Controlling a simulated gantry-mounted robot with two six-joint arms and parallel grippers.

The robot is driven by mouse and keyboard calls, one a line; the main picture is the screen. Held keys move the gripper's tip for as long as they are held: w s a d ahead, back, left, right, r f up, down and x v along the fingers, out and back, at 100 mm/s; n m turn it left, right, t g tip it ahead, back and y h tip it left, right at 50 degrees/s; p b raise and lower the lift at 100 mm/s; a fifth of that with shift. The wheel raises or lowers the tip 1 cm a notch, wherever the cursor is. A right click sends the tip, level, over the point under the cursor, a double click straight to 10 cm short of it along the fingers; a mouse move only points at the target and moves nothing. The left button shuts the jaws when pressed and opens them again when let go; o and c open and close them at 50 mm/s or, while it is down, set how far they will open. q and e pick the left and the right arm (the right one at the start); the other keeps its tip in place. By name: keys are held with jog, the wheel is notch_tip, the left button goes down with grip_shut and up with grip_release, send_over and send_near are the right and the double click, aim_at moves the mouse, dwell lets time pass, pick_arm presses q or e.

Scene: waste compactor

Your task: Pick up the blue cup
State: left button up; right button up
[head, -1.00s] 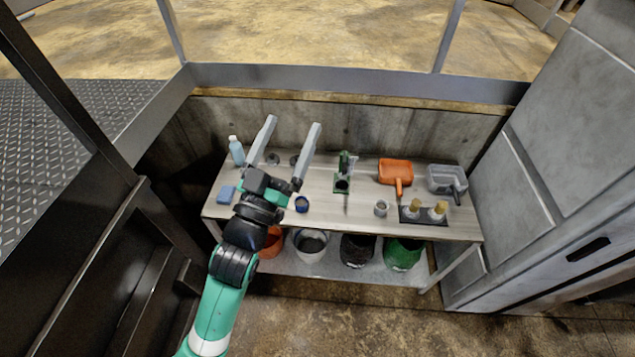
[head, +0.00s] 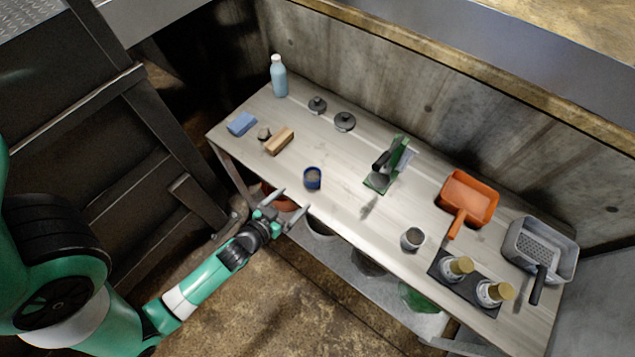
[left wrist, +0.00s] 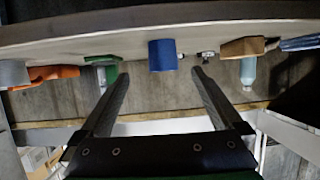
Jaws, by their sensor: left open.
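The blue cup (head: 313,178) stands upright on the table near its front edge, left of the middle, with a greyish inside. In the left wrist view, where the scene appears upside down, the blue cup (left wrist: 163,55) shows just beyond and between the fingertips. My left gripper (head: 291,203) is open and empty at the table's front edge, pointing toward the cup and apart from it. In the left wrist view both fingers of my left gripper (left wrist: 160,78) are spread wide with nothing between them. My right gripper is not in view.
A wooden block (head: 280,141), a blue sponge (head: 241,123) and a bottle (head: 279,78) are on the left. A green-based tool (head: 380,182) and a grey cup (head: 412,238) stand right of the blue cup. An orange dustpan (head: 470,196) lies further right.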

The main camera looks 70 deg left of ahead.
aim_at(308, 184)
pick_arm(q)
jog(key=x, duration=0.7)
jog(key=shift+w+a, duration=0.15)
jog(key=shift+w, duration=0.05)
jog(key=x, duration=0.5)
jog(key=shift+a+r, duration=0.15)
jog(key=shift+s, duration=0.1)
jog(key=c, duration=1.5)
jog(key=shift+r, duration=0.1)
